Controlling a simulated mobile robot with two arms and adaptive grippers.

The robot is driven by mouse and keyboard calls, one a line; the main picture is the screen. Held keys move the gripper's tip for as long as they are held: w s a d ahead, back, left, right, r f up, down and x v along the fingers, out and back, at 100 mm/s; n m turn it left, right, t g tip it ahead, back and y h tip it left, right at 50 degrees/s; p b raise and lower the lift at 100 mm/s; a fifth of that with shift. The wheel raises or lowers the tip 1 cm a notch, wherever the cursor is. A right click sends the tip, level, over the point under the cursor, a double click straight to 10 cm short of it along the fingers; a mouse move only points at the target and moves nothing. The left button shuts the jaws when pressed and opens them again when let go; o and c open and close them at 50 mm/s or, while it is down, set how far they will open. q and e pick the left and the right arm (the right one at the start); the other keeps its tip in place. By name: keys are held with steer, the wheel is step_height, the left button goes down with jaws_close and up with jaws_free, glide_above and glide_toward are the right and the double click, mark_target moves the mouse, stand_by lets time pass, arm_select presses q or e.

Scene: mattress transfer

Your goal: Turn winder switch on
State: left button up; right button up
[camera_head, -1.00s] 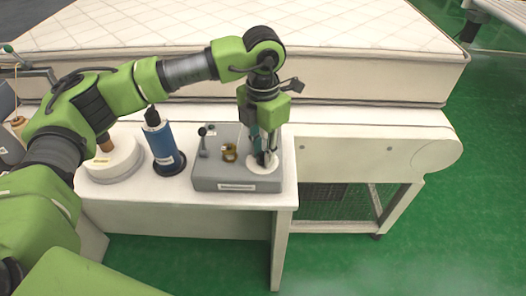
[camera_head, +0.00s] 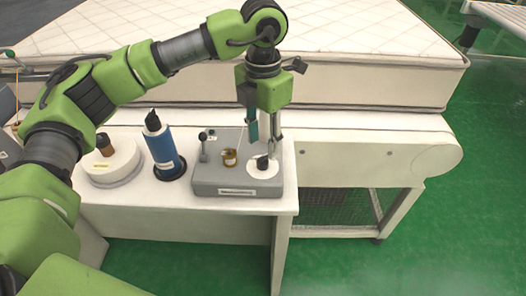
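The winder (camera_head: 235,184) is a grey box with a white label on its front, sitting on the white table. A lever with a black knob (camera_head: 203,147) stands at its left, a brass-coloured part (camera_head: 230,158) is in the middle, and a white disc with a small black piece (camera_head: 262,163) is at its right. Which part is the switch is not clear. My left gripper (camera_head: 265,138) points down over the right side of the winder, just above the black piece. Its fingers are apart with nothing visible between them. My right gripper is not in view.
A blue spool with a black top (camera_head: 163,150) stands left of the winder. A white round base with a brown piece (camera_head: 110,162) is farther left. A quilted mattress (camera_head: 350,75) lies behind on a white machine bed (camera_head: 370,150). Green floor is open at right.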

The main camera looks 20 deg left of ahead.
mark_target(263, 157)
arm_select(q)
step_height(263, 157, up, 6)
steer(key=shift+r, duration=0.2)
steer(key=shift+f, duration=0.1)
stand_by(0.4)
